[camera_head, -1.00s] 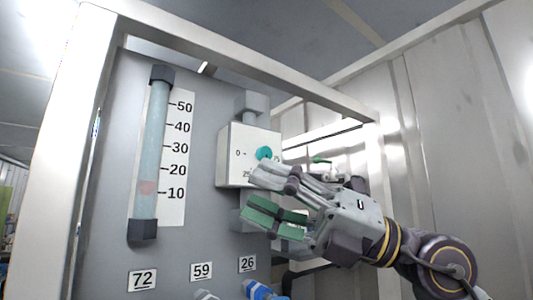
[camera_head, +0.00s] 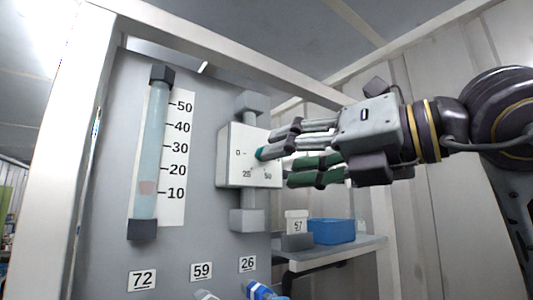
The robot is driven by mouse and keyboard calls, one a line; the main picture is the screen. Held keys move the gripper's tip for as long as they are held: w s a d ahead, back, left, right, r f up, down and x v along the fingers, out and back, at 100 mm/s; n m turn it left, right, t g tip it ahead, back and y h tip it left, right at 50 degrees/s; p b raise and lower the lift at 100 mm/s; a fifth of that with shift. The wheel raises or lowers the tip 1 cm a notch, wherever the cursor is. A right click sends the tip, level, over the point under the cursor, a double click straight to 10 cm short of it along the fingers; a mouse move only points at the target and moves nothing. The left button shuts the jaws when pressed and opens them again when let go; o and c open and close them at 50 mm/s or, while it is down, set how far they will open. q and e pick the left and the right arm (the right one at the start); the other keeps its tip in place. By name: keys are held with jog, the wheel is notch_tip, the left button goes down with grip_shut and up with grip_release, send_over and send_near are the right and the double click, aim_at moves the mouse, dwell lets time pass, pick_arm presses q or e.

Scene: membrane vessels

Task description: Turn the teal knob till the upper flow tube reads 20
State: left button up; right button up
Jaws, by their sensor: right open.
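The teal knob (camera_head: 259,153) is on the front of a white valve box (camera_head: 231,172) with dial marks 0, 25 and 50 visible. My right gripper (camera_head: 280,166) reaches in from the right, its fingers nearly level and open. Its upper grey finger is at the knob and hides the knob's right part; I cannot tell whether it touches. The lower green finger is below and to the right of the knob. The flow tube (camera_head: 153,140) stands left of the box, with a pinkish float (camera_head: 147,187) slightly above the 10 mark. My left gripper is out of view.
The tube and box are on a grey panel (camera_head: 190,245) inside a white frame (camera_head: 230,55). Number plates 72, 59 and 26 (camera_head: 247,264) are low on the panel, above blue fittings (camera_head: 258,290). A shelf (camera_head: 340,250) at right holds a blue bin (camera_head: 333,231).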

jog(key=d+r+m+t+h, duration=0.1)
jog(key=d, duration=0.1)
jog(key=s+d+r+m+t+h, duration=0.1)
jog(key=d+r+t+h, duration=0.1)
jog(key=shift+r, duration=0.1)
jog(key=shift+w, duration=0.2)
jog(key=shift+p+x, duration=2.3)
jog(key=shift+x, duration=4.55)
grip_shut()
